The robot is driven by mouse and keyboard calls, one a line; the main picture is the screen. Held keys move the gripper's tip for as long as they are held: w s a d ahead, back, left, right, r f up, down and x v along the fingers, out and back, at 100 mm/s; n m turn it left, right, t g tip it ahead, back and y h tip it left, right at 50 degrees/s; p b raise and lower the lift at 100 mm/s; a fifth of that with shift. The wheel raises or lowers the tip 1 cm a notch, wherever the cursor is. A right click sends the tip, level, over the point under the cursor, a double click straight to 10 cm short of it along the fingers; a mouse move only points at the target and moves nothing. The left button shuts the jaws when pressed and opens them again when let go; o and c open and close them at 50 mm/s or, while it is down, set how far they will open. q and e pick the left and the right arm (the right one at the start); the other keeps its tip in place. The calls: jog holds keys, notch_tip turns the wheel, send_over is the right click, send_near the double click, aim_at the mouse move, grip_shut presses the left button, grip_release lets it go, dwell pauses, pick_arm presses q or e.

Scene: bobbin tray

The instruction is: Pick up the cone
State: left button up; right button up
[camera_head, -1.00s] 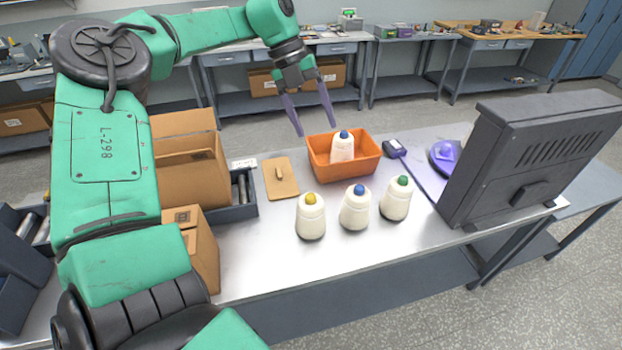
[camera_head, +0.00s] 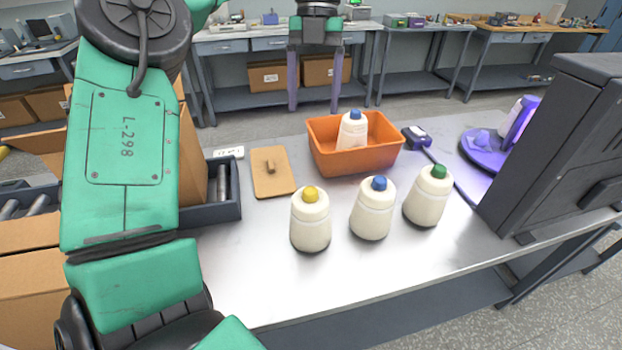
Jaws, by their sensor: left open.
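Three cream cones stand upright on the metal table: one with a yellow top (camera_head: 310,222), one with a blue top (camera_head: 372,210) and one with a green top (camera_head: 427,197). Another blue-topped cone (camera_head: 352,131) stands inside the orange tray (camera_head: 357,162), its lower part hidden by the tray's front wall. My left gripper (camera_head: 314,106) is open and empty, with its two purple fingers pointing down above and just behind the orange tray's left part. My right gripper is not in view.
A tan board with a knob (camera_head: 272,180) lies left of the tray. Cardboard boxes and a dark bin (camera_head: 222,207) are farther left. A dark monitor-like unit (camera_head: 555,150) stands at right, beside a purple round device (camera_head: 484,152). The front table strip is clear.

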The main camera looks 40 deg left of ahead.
aim_at(310, 189)
pick_arm(q)
jog(key=x, duration=1.7)
jog(key=shift+w+a+f, duration=0.15)
jog(key=shift+w, duration=0.2)
jog(key=shift+f, duration=0.2)
grip_shut()
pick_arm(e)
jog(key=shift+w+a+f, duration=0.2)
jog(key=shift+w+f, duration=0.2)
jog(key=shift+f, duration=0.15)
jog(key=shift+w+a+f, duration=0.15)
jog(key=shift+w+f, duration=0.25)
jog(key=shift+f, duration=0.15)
pick_arm(q)
jog(key=shift+w+r, duration=0.1)
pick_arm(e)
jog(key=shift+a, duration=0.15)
